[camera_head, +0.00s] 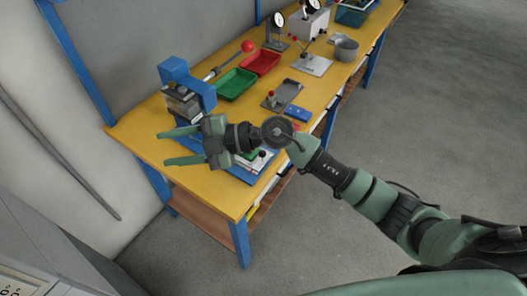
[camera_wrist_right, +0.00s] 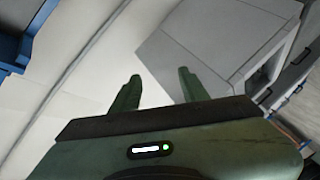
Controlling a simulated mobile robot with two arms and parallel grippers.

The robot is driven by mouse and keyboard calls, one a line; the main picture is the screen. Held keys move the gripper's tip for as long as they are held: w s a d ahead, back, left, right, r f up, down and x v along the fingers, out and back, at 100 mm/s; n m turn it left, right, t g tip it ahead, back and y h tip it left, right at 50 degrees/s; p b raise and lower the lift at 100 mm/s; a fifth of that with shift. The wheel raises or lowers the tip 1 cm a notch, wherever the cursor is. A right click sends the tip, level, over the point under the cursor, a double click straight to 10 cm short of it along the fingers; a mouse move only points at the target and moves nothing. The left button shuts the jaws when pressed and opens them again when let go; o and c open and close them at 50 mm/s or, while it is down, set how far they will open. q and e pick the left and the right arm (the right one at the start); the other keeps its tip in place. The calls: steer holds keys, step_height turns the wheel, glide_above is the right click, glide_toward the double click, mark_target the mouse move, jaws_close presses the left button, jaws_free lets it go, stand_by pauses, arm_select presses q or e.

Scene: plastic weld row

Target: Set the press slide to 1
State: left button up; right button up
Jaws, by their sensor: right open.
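The press (camera_head: 182,104) stands at the left end of the yellow workbench, with a blue frame and dark and grey plates stacked in it. A lever with a red ball (camera_head: 248,46) reaches up to the right from it. I cannot read the position of its slide. My right gripper (camera_head: 164,148) is open and empty, in front of the press and over the bench's near left end, fingers pointing left. In the right wrist view the gripper (camera_wrist_right: 160,74) shows two spread fingers with nothing between them. The press does not show clearly there. My left gripper is not in view.
On the yellow bench (camera_head: 150,150) are a green tray (camera_head: 236,84), a red tray (camera_head: 261,62), a grey fixture (camera_head: 284,94), a toggle clamp plate (camera_head: 312,65) and a grey pot (camera_head: 346,49). A blue fixture under my right wrist is partly hidden. A grey cabinet (camera_wrist_right: 215,45) shows in the wrist view.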

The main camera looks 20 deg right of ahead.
steer(key=w+d+f+g+h, duration=0.2)
steer(key=d+f+h, duration=0.4)
steer(key=d+f, duration=0.15)
steer(key=w+d+f+m+h, duration=0.15)
steer(key=d+h, duration=0.25)
steer(key=d, duration=0.4)
steer(key=w+d+f+m+h, duration=0.1)
steer(key=w+d+f+h, duration=0.1)
steer(key=d+h, duration=0.45)
steer(key=shift+y, duration=0.95)
steer(key=x, duration=0.2)
steer(key=d+p+x, duration=0.1)
steer(key=x, duration=0.4)
steer(key=shift+d+f+p, duration=0.15)
steer(key=shift+f+p, duration=0.05)
steer(key=shift+p, duration=0.1)
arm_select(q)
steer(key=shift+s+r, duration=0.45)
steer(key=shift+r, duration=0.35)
arm_select(e)
jaws_close()
steer(key=shift+r, duration=0.1)
